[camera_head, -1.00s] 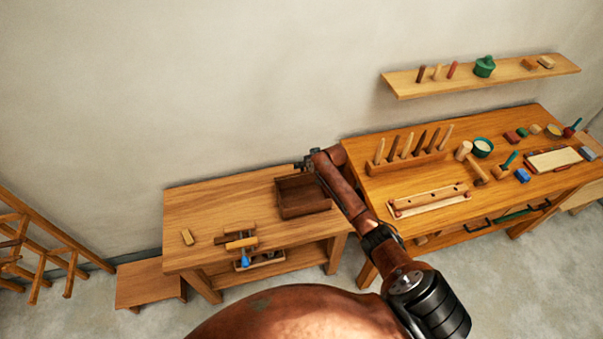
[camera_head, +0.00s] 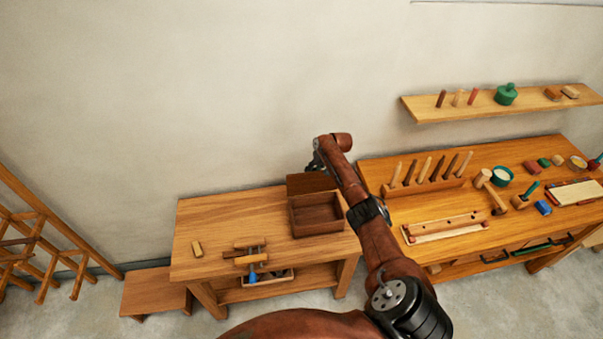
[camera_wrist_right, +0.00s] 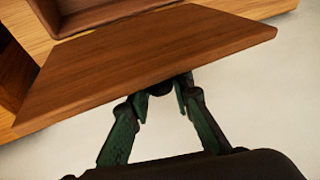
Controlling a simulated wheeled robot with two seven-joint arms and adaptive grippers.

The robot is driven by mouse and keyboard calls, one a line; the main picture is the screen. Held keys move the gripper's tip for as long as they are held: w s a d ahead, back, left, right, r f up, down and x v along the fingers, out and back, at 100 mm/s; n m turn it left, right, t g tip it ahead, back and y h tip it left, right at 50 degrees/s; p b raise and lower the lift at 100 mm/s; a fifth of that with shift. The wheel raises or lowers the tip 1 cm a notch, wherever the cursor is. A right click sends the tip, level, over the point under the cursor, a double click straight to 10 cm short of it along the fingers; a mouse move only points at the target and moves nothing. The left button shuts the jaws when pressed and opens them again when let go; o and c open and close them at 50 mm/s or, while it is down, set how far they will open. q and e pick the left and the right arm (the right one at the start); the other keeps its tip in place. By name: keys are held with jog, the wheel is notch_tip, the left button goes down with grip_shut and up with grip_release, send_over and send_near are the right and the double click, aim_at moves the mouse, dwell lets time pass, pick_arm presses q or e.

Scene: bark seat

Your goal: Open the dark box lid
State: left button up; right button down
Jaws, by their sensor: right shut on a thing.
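The dark box (camera_head: 320,226) stands on the right part of the small wooden bench, and its inside shows in the head view. Its lid (camera_head: 308,184) is raised along the box's back side. My right gripper (camera_head: 315,164) is at the lid's upper edge, partly hidden by my arm. In the right wrist view the lid (camera_wrist_right: 150,58) spans the picture, and the green fingers of my right gripper (camera_wrist_right: 163,86) meet its near edge. The fingertips are partly hidden by the lid. My left gripper is in neither view.
The small bench (camera_head: 215,222) also bears a little wooden block (camera_head: 197,249) and a wooden clamp (camera_head: 250,252). The larger workbench (camera_head: 372,171) with tools stands close on the right. A plain wall rises behind. The bench's left part is mostly clear.

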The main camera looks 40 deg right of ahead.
jog(key=shift+w+d, duration=0.1)
jog(key=shift+w, duration=0.05)
jog(key=c, duration=1.7)
grip_release()
jog(key=v, duration=1.2)
